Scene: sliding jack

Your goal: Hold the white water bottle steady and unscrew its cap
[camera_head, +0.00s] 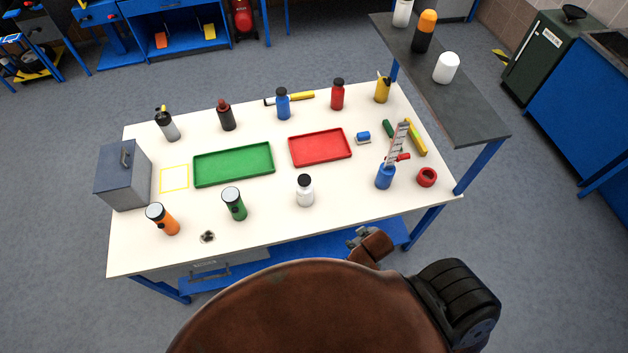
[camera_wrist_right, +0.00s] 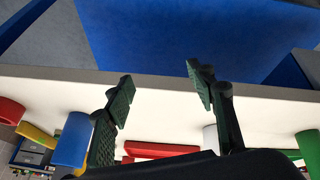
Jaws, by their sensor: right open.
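The white water bottle (camera_head: 305,194) stands upright near the front middle of the white table, with a black cap (camera_head: 304,179) on it. Nothing touches it in the head view. My right gripper (camera_wrist_right: 158,88) is open and empty in the right wrist view, near the table's front edge. A white shape that looks like the bottle (camera_wrist_right: 210,138) shows partly behind its right finger; its cap cannot be made out there. My left gripper is not in view.
A green tray (camera_head: 234,182) and a red tray (camera_head: 320,160) lie behind the bottle. A green flashlight (camera_head: 236,207) stands to its left. A blue cup (camera_head: 385,178) with tools and a red ring (camera_head: 427,177) are to its right. The table front around the bottle is clear.

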